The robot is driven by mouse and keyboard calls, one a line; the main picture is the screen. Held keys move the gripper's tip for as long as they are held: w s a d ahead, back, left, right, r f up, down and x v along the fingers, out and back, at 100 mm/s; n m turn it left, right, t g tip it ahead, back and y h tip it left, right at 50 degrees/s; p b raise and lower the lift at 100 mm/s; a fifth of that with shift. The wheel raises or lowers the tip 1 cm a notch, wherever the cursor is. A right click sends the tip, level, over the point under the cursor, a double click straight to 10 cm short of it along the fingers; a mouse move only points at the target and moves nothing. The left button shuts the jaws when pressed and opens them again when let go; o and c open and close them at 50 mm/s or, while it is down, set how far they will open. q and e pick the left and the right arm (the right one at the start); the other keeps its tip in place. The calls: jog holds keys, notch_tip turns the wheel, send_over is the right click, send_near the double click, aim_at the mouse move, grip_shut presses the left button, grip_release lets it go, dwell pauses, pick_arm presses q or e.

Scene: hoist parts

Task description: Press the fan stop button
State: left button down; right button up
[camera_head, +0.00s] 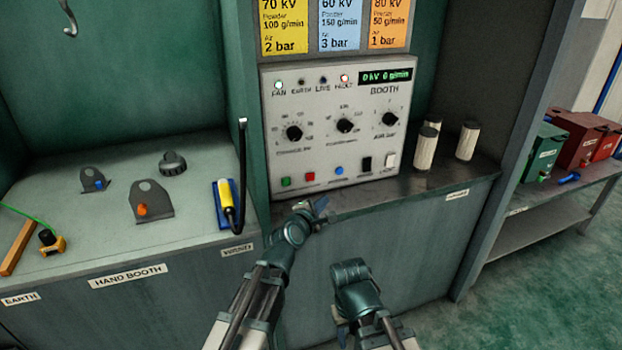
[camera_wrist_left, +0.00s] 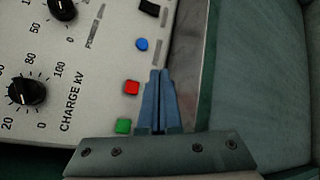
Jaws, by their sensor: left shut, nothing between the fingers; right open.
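The grey booth control panel (camera_head: 338,125) stands upright on the counter. Along its lower edge are a green button (camera_head: 285,182), a red button (camera_head: 310,177) and a blue button (camera_head: 339,170). Their labels are too small to read. My left gripper (camera_head: 321,204) is shut and empty, just below and in front of this row. In the left wrist view its fingertips (camera_wrist_left: 160,74) lie beside the red button (camera_wrist_left: 132,87), over the panel's lower edge; contact cannot be told. My right gripper (camera_head: 350,268) is lower, in front of the cabinet, open, with its fingers hard to make out.
Pale cylinders (camera_head: 426,147) stand on the counter right of the panel. Dials and a dark switch (camera_head: 365,164) sit on the panel.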

pick_arm(q)
send_near(315, 179)
jog(key=shift+s+d+x, duration=0.1)
jog(key=shift+d+x, duration=0.05)
jog(key=shift+x, duration=0.7)
jog(key=shift+s+d+x, duration=0.1)
jog(key=shift+d+x, duration=0.1)
jog(key=shift+x, duration=0.65)
jog(key=shift+d+x, duration=0.15)
jog(key=shift+x, duration=0.7)
jog(key=shift+w, duration=0.1)
jog(key=shift+w+a, duration=0.15)
jog(key=shift+w, duration=0.15)
jog(key=shift+w+a, duration=0.2)
jog(key=shift+w, duration=0.15)
dwell(0.8)
dwell(0.3)
jog(key=shift+s+d, duration=0.35)
jog(key=shift+s, duration=0.4)
jog(key=shift+s, duration=0.1)
jog(key=shift+s+d, duration=0.35)
jog(key=shift+s, duration=0.4)
jog(key=shift+s+d, duration=0.35)
jog(key=shift+s, duration=0.35)
jog(key=shift+s+d, duration=0.35)
jog(key=shift+s, duration=0.4)
